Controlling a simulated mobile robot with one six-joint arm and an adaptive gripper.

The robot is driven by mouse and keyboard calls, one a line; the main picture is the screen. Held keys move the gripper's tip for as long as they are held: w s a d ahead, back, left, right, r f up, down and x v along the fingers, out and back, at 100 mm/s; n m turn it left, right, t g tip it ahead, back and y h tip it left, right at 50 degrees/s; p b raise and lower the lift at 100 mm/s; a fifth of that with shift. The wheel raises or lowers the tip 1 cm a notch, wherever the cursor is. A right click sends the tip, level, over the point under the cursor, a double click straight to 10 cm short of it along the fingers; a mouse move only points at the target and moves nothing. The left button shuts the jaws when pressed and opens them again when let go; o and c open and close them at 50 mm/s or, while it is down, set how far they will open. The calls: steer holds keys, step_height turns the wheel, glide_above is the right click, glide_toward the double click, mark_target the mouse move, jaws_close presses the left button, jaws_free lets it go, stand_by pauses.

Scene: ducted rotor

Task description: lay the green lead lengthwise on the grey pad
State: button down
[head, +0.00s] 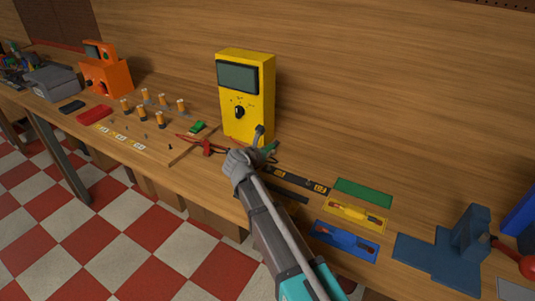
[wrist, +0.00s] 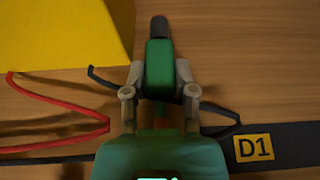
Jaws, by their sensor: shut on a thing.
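The green lead (wrist: 159,68) has a green body with a dark grey end and sits between the two fingers of my gripper (wrist: 160,92) in the wrist view. My gripper is shut on it. In the head view my gripper (head: 262,148) is in front of the yellow meter, with a bit of the green lead (head: 271,148) showing beside it; the rest is hidden. A dark cable curves out on both sides of the fingers in the wrist view. A flat grey piece (head: 516,291), perhaps the grey pad, is cut off at the bottom right corner of the head view.
The yellow meter (head: 246,95) stands close behind my gripper. Red leads (wrist: 55,105) lie to the left. A dark strip (wrist: 290,147) labelled D1 lies below right. A green pad (head: 363,192), yellow tray (head: 340,209), blue tray (head: 322,228) and blue stand (head: 470,235) are further right.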

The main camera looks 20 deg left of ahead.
steer(key=shift+f, duration=0.15)
steer(key=shift+c, duration=2.1)
jaws_free()
steer(key=shift+r, duration=0.25)
steer(key=shift+s+r, duration=0.1)
steer(key=shift+s, duration=0.2)
steer(key=p+v, duration=0.4)
steer(key=v, duration=0.5)
steer(key=shift+s+r, duration=0.15)
steer(key=shift+s, duration=0.2)
steer(key=shift+p+v, duration=0.3)
steer(key=shift+v, duration=0.5)
